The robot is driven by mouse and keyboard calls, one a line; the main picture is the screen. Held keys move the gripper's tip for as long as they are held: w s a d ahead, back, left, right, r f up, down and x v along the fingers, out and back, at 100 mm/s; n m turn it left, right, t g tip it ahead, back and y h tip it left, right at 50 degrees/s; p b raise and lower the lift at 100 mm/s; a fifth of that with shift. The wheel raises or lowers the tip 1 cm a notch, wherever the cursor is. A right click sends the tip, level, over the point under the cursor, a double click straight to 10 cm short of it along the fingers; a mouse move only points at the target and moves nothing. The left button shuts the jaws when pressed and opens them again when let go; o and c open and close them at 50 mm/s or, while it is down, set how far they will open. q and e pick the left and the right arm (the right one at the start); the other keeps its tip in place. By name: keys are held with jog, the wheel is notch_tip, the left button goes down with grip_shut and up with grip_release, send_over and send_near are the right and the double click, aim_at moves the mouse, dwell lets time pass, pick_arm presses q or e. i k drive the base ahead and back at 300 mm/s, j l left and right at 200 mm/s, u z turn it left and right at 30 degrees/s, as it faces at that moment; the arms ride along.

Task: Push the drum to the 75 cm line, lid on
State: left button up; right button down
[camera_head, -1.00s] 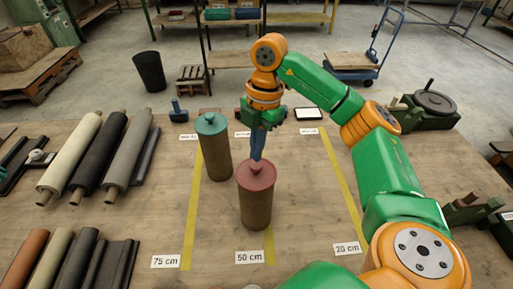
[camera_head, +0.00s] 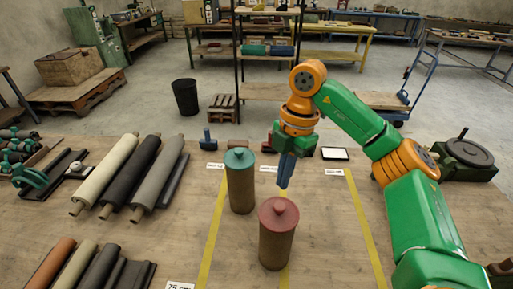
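A brown drum with a red knobbed lid (camera_head: 278,240) stands upright on the middle yellow line (camera_head: 285,279), its lid on. A second brown drum with a teal lid (camera_head: 240,188) stands upright behind it, just right of the left yellow line (camera_head: 211,245). The cut-off label (camera_head: 180,286) at that line's near end reads 75. My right gripper (camera_head: 284,186) points down just beyond the red lid; its blue-grey fingers look closed together and hold nothing visible. Whether they touch the drum cannot be told. My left gripper is out of view.
Pale, black and grey rolls (camera_head: 132,172) lie at the left, with more rolls (camera_head: 70,270) nearer. A right yellow line (camera_head: 366,224) runs across the table (camera_head: 325,235). A dark tablet (camera_head: 334,154) lies behind. The wood between the left rolls and the left line is clear.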

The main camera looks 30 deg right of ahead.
aim_at(274, 249)
jog(key=k, duration=1.5)
